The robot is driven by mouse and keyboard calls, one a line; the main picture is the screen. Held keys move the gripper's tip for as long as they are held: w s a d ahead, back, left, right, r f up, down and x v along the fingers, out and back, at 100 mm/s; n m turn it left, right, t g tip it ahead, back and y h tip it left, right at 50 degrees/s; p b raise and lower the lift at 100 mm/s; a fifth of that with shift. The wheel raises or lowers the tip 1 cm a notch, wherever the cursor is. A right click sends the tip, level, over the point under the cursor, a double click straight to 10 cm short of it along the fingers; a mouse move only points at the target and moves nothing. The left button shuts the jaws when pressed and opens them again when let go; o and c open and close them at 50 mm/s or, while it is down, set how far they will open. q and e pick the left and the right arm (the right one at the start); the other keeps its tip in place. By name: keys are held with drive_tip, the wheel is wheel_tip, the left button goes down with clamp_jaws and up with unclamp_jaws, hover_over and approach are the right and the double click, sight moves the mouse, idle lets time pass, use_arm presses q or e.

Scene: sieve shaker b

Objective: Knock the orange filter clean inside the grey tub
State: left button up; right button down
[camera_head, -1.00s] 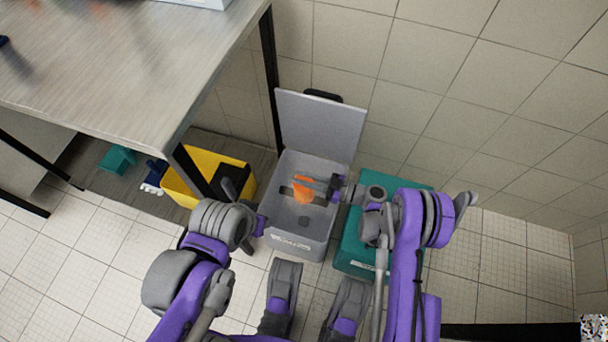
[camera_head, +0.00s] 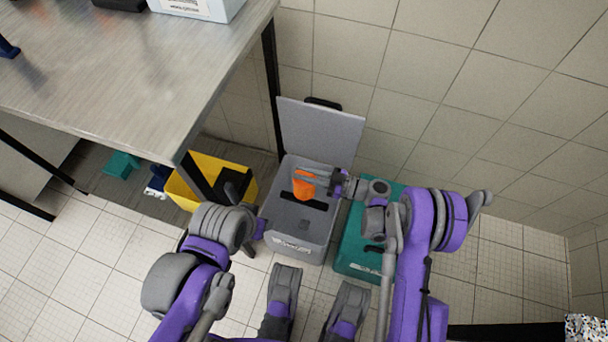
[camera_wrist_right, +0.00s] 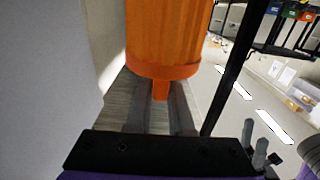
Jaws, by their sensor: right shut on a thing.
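The orange filter (camera_head: 304,187) is held by my right gripper (camera_head: 312,176) over the open grey tub (camera_head: 284,234). In the right wrist view the ribbed orange filter (camera_wrist_right: 165,40) shows large, its stub between the two fingers of the right gripper (camera_wrist_right: 160,100). A dark bar (camera_head: 318,204) lies across the tub just below the filter; I cannot tell whether they touch. The tub's lid (camera_head: 320,130) stands open at the back. My left gripper (camera_head: 236,188) is near the yellow bin; its fingers are unclear against the dark behind.
A teal container (camera_head: 353,262) stands close to the tub's right. A yellow bin (camera_head: 183,193) stands to its left, under the table's edge. The metal table (camera_head: 130,75) is at upper left, with a dark leg (camera_head: 271,85) behind the tub. The tiled wall is behind.

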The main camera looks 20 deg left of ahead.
drive_tip(key=shift+r+p, duration=1.5)
drive_tip(key=shift+r, duration=1.9)
